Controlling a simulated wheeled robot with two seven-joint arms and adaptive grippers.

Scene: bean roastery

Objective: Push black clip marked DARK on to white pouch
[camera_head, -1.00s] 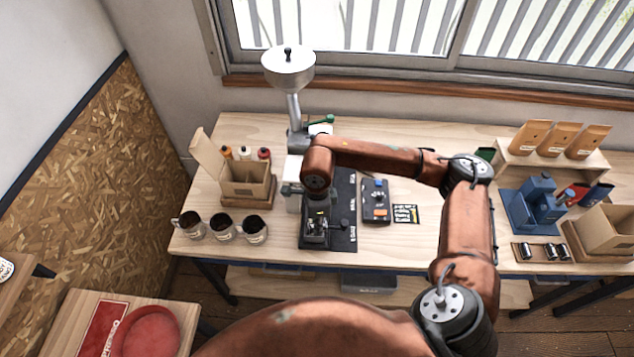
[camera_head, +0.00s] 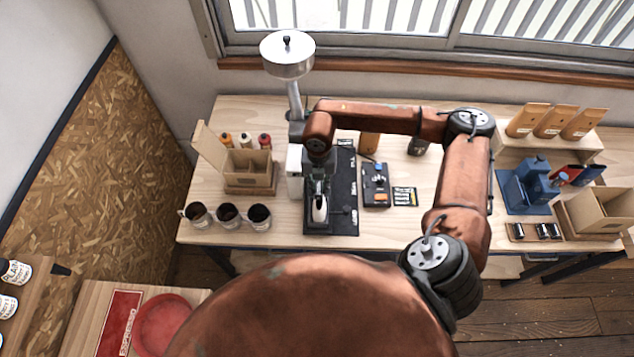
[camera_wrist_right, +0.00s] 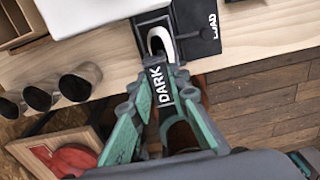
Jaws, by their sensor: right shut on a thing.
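My right gripper (camera_head: 318,188) hangs over the black mat (camera_head: 345,215) on the bench. In the right wrist view, its green fingers (camera_wrist_right: 158,100) are shut on the black clip (camera_wrist_right: 160,85), whose white lettering reads DARK. The white pouch (camera_head: 320,209) stands at the front end of the mat. Its pale rim and dark opening (camera_wrist_right: 161,42) show just beyond the clip in the wrist view. I cannot tell whether clip and pouch touch. In the head view the gripper hides the clip. My left gripper is not in view.
A grinder with a silver hopper (camera_head: 287,55) stands behind the mat. Several metal cups (camera_head: 227,214) and an open carton (camera_head: 250,170) are at left. A black control box (camera_head: 375,185) sits right of the mat. A blue device (camera_head: 530,185) is farther right.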

